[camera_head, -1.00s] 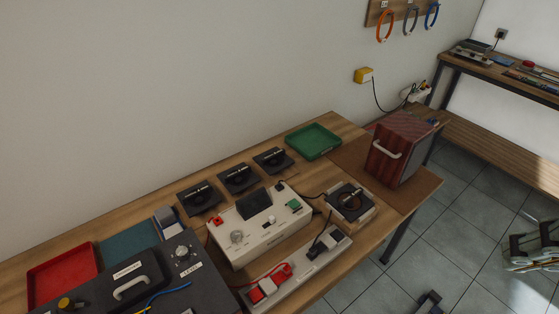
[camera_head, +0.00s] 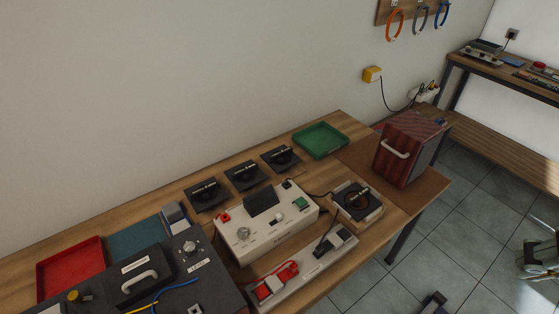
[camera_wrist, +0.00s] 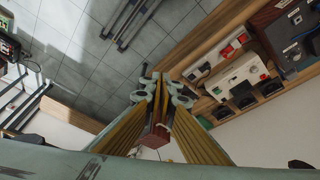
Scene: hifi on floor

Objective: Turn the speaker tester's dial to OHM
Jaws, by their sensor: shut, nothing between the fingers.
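The speaker tester (camera_head: 277,238) is a white box on the wooden bench, with a dark raised screen and a green part on its right. My gripper (camera_wrist: 153,80) is shut and empty, and touches nothing I can see.
A grey unit (camera_head: 205,270) stands left, several black modules (camera_head: 245,175) behind. A green tray (camera_head: 320,140), a red tray (camera_head: 70,268) and a reddish speaker cabinet (camera_head: 408,155) share the bench.

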